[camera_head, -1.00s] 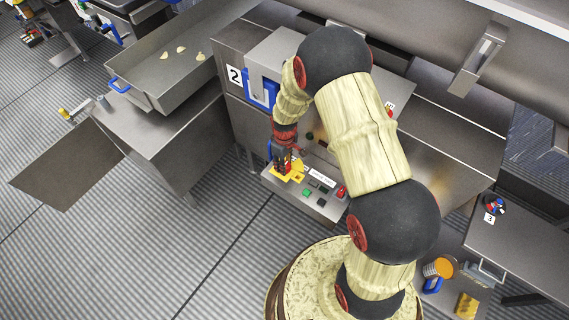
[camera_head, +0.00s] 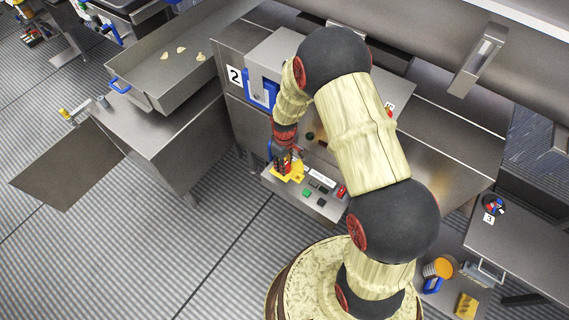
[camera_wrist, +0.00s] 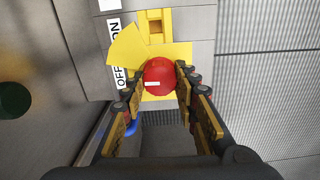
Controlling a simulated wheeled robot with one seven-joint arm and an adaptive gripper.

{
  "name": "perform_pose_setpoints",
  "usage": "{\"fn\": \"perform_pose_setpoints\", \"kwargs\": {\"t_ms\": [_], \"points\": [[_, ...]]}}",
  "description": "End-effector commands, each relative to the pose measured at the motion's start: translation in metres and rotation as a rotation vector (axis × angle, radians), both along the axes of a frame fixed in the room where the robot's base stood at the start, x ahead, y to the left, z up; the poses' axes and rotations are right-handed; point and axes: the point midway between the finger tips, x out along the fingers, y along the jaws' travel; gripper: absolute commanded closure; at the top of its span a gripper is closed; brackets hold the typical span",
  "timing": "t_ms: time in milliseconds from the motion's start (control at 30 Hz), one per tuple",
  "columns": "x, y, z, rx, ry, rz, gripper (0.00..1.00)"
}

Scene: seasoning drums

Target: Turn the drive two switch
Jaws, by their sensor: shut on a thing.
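The drive two switch has a round red knob (camera_wrist: 160,82) in front of a yellow plate (camera_wrist: 178,52) in the wrist view. A white label (camera_wrist: 117,48) reading ON and OFF is left of the yellow plate. My gripper (camera_wrist: 160,75) is shut on the red knob, with one finger on each side. In the head view my gripper (camera_head: 287,166) is at the yellow switch plate (camera_head: 290,177) on the left end of the control panel. The fingers and arm partly hide the switch there.
The control panel (camera_head: 322,205) has green, black and red buttons right of my gripper. A drum station with a number 2 sign (camera_head: 235,76) stands behind. A steel tray (camera_head: 165,75) with a few pale pieces is at the left. A dark round part (camera_wrist: 12,100) is at the wrist view's left edge.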

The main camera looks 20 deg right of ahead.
Motion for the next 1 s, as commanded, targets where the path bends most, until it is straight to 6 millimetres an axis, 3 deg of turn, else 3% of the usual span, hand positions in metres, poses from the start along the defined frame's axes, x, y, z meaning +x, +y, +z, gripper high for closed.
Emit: {"fn": "perform_pose_setpoints", "kwargs": {"t_ms": [1000], "points": [[0.0005, -0.0018, 0.001, 0.0, -0.001, -0.831, 1.0]]}}
